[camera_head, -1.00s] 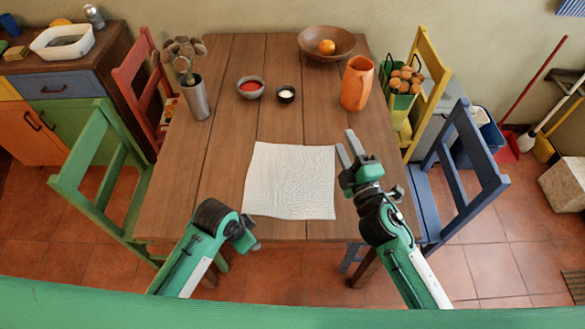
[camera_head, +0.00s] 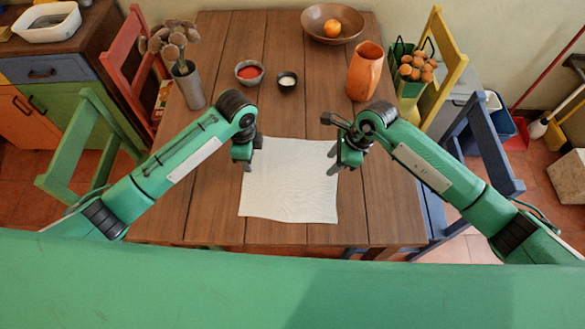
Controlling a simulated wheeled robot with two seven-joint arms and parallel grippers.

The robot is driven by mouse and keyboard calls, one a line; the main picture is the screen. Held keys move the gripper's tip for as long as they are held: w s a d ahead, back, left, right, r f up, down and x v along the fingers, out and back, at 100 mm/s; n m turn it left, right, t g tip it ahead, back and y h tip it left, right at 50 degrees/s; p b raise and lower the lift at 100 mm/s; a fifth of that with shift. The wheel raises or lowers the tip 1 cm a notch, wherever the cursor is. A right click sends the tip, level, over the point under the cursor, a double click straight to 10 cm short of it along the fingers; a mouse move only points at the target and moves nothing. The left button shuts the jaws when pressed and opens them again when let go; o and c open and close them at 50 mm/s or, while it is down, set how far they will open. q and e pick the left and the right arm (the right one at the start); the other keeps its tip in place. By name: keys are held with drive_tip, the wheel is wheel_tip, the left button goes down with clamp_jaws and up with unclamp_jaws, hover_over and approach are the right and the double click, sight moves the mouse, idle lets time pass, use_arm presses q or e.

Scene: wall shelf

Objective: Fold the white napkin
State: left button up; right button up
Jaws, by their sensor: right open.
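The white napkin (camera_head: 290,185) lies flat and spread out on the wooden table (camera_head: 385,215), near its front edge. My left gripper (camera_head: 246,166) points down at the napkin's left edge, toward its far left corner; I cannot tell whether its jaws are apart. My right gripper (camera_head: 333,170) is at the napkin's right edge, toward the far right corner, with its fingers apart and nothing seen between them. Both grippers partly cover the napkin's far corners. I cannot tell whether either touches the cloth.
Behind the napkin stand a bowl of red sauce (camera_head: 249,71), a small dark bowl (camera_head: 287,82), an orange jug (camera_head: 365,72) and a metal vase (camera_head: 189,86). A wooden bowl (camera_head: 333,22) with an orange sits at the back. Chairs flank the table.

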sight(252, 175)
use_arm(q)
drive_tip(key=shift+w+a+f, duration=0.1)
drive_tip(key=shift+f, duration=1.8)
drive_tip(key=shift+w+a+f, duration=0.1)
drive_tip(key=shift+f, duration=1.8)
use_arm(e)
drive_tip(key=shift+h, duration=0.5)
drive_tip(key=shift+w+d+f, duration=0.1)
drive_tip(key=shift+d+f, duration=0.15)
drive_tip(key=shift+f, duration=1.1)
drive_tip(key=shift+w+d+f, duration=0.1)
drive_tip(key=shift+d+f, duration=0.2)
drive_tip(key=shift+f, duration=1.05)
drive_tip(key=shift+w+d+f, duration=0.1)
drive_tip(key=shift+d+f, duration=0.15)
drive_tip(key=shift+f, duration=1.1)
use_arm(q)
drive_tip(key=shift+f, duration=0.15)
use_arm(e)
drive_tip(key=shift+f, duration=0.15)
use_arm(q)
clamp_jaws()
use_arm(e)
drive_tip(key=shift+s, duration=0.1)
clamp_jaws()
